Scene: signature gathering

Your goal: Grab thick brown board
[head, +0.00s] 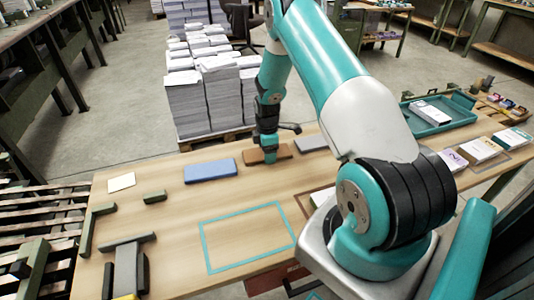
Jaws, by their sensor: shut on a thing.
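The thick brown board (254,157) lies on the far part of the wooden table, between a blue board and a grey board. My gripper (268,156) points down at the brown board and is shut on it. The arm's end covers part of the board, and the fingertips are small and partly hidden. The board appears to be at table level; I cannot tell if it is lifted.
A blue board (210,170) lies to the left and a grey board (311,143) to the right. A teal outlined rectangle (203,240) marks bare table (165,215). Green tray (440,129), paper stacks (478,149) and a dark green block (154,197) also stand around.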

